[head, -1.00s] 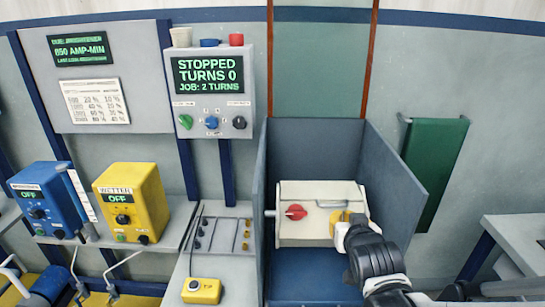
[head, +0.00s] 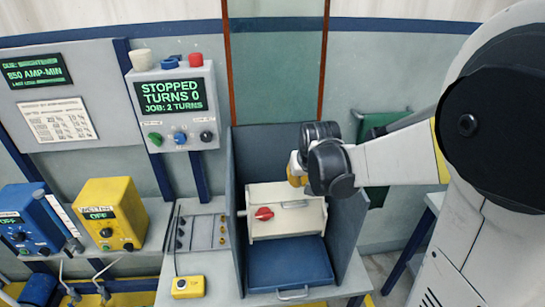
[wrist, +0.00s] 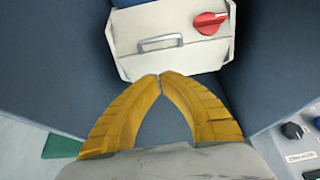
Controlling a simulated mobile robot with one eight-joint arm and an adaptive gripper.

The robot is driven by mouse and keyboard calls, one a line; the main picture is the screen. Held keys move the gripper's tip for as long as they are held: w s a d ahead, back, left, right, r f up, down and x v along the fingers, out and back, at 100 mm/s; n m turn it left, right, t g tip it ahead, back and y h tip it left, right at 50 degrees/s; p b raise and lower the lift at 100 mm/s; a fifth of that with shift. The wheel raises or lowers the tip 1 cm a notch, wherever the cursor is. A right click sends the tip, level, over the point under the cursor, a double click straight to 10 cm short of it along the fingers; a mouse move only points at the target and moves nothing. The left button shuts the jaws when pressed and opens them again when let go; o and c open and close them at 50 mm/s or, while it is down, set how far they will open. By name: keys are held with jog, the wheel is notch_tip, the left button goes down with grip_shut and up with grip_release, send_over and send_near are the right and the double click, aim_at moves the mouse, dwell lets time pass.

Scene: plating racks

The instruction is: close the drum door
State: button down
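The cream drum (head: 285,222) sits inside a blue open-fronted bay. It has a red knob (head: 264,213) and a grey bar handle (head: 294,204). In the wrist view the cream panel (wrist: 200,55) shows ahead, with the handle (wrist: 160,43) and the red knob (wrist: 209,22) beyond the fingertips. I cannot tell whether the door is fully shut. My gripper (head: 296,170) is above the drum's upper right in the head view. Its yellow fingertips (wrist: 159,76) meet or nearly meet, with nothing between them, apart from the handle.
Blue bay walls (head: 349,222) rise close on both sides. A blue tray (head: 290,262) with a front handle lies below the drum. A control box (head: 176,105) reading STOPPED, TURNS 0 hangs at left. A yellow button box (head: 188,287) lies on the bench.

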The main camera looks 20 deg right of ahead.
aim_at(298, 205)
jog(key=x, duration=0.2)
jog(key=b+x, duration=0.1)
jog(key=x, duration=0.1)
jog(key=s+x, duration=0.1)
jog(key=x, duration=0.1)
jog(key=shift+a+f, duration=0.15)
jog(key=shift+f, duration=0.35)
jog(key=shift+s+a+f+b, duration=0.1)
jog(key=shift+s+f+b, duration=0.25)
jog(key=shift+f, duration=0.4)
jog(key=shift+s+f+b, duration=0.25)
jog(key=shift+f+b, duration=0.7)
jog(key=shift+f, duration=0.05)
jog(key=shift+a+r, duration=0.1)
